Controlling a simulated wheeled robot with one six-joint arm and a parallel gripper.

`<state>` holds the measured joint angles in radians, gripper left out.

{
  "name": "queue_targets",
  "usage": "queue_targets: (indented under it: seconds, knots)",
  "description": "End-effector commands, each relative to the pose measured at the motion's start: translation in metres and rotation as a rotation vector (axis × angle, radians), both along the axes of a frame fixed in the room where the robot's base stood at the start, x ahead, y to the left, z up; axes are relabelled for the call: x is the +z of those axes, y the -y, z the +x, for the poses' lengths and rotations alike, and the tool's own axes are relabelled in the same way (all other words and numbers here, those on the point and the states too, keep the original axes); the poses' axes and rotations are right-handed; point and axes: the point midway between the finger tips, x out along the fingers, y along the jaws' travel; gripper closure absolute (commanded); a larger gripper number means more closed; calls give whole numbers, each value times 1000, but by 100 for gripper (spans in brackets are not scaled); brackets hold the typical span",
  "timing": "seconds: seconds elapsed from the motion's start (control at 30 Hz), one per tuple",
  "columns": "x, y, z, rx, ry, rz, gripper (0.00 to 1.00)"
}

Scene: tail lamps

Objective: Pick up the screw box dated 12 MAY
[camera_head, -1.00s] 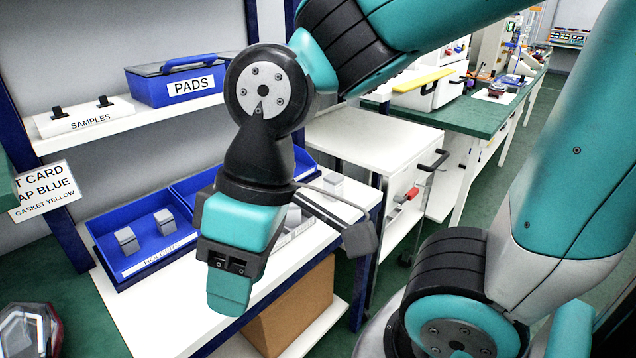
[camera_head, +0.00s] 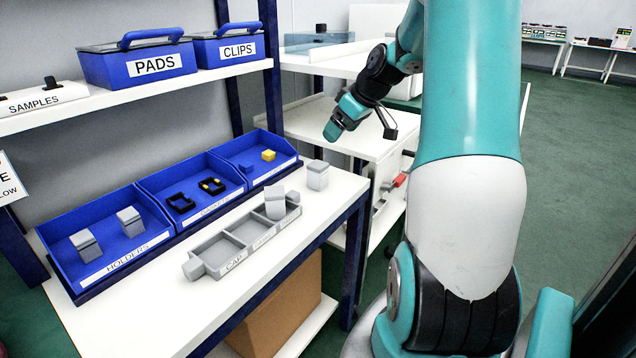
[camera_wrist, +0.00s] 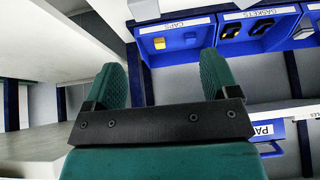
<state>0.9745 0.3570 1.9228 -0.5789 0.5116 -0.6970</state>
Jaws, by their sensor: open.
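No box with a 12 MAY date can be read in either view, and I cannot tell any screw box apart. My gripper (camera_head: 336,128) is in the air at the back, right of the blue bins, near the white cart. In the wrist view my gripper (camera_wrist: 160,82) is open, with its two green fingers apart and nothing between them. Two lidded blue boxes stand on the upper shelf, one marked PADS (camera_head: 150,66) and one marked CLIPS (camera_head: 228,46).
Blue bins sit on the white table: holders (camera_head: 105,262), gaskets (camera_head: 195,212) and caps (camera_head: 262,178). A grey divided tray (camera_head: 222,262) lies before them. A grey block (camera_head: 317,176) stands at the table's far end. A white cart (camera_head: 345,131) stands behind.

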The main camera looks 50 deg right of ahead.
Motion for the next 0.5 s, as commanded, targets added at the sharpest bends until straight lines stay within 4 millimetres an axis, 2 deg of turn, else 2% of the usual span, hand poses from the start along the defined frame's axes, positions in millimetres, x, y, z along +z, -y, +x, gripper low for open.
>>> queue_targets:
  seconds: [0.03, 0.13, 0.27, 0.5]
  knots:
    - [-5, 14, -5, -16, 6, -8, 19]
    - [-12, 26, -7, -27, 12, -17, 19]
    - [-32, 25, 5, -25, 10, -16, 19]
    - [-78, 21, 35, -25, 10, -15, 19]
